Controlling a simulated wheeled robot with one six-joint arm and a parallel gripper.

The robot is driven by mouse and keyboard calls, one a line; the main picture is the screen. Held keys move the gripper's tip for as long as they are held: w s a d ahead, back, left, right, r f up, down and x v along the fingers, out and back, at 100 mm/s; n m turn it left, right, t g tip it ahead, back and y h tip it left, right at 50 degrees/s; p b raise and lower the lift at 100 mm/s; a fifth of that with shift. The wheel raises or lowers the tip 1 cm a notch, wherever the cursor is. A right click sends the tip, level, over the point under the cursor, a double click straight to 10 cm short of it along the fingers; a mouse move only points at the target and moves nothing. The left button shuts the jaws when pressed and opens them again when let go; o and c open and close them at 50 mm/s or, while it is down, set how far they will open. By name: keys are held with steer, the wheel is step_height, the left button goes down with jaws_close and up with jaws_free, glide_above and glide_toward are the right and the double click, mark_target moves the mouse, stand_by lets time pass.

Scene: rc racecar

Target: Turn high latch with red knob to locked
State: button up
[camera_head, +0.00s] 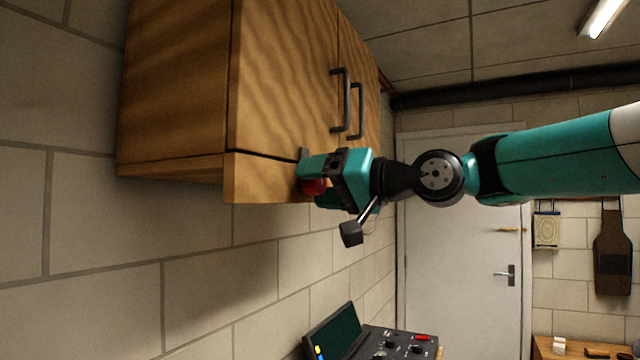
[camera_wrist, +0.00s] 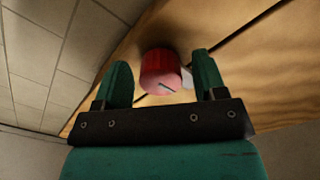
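The red knob (camera_wrist: 161,72) of the latch sits on the lower front of the wooden wall cabinet (camera_head: 285,75). In the wrist view it lies between the two teal fingers of my gripper (camera_wrist: 158,82), with a gap on each side, wider on the left. A pale grey piece, likely the latch (camera_wrist: 187,78), shows beside the knob. In the head view my gripper (camera_head: 318,182) is at the cabinet's lower edge. The red knob (camera_head: 313,187) shows there partly, mostly hidden by the fingers. A grey tab (camera_head: 303,154) shows just above the gripper.
Two dark handles (camera_head: 346,100) stick out from the closed cabinet doors above my gripper. A device with a screen and knobs (camera_head: 375,338) stands below. The white door (camera_head: 455,240) is farther back. The space below the cabinet around my gripper looks clear.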

stand_by(0.3)
steer(key=b+v, duration=0.6)
steer(key=v, duration=1.1)
steer(key=shift+d, duration=0.25)
steer(key=shift+s, duration=0.1)
steer(key=s+a+f+g+h, duration=0.2)
steer(key=a+f+h, duration=0.15)
steer(key=f, duration=0.65)
steer(key=s+a+f+g+h, duration=0.2)
steer(key=s+a+f, duration=0.15)
steer(key=f, duration=0.65)
steer(key=s+d+f+n+g+h, duration=0.2)
steer(key=s+f+g+h, duration=0.3)
steer(key=s+f, duration=0.9)
step_height(320, 180, down, 3)
steer(key=shift+s+f+n+g, duration=0.1)
steer(key=shift+s+n+g, duration=0.2)
steer(key=shift+n+g, duration=0.2)
steer(key=shift+d, duration=0.1)
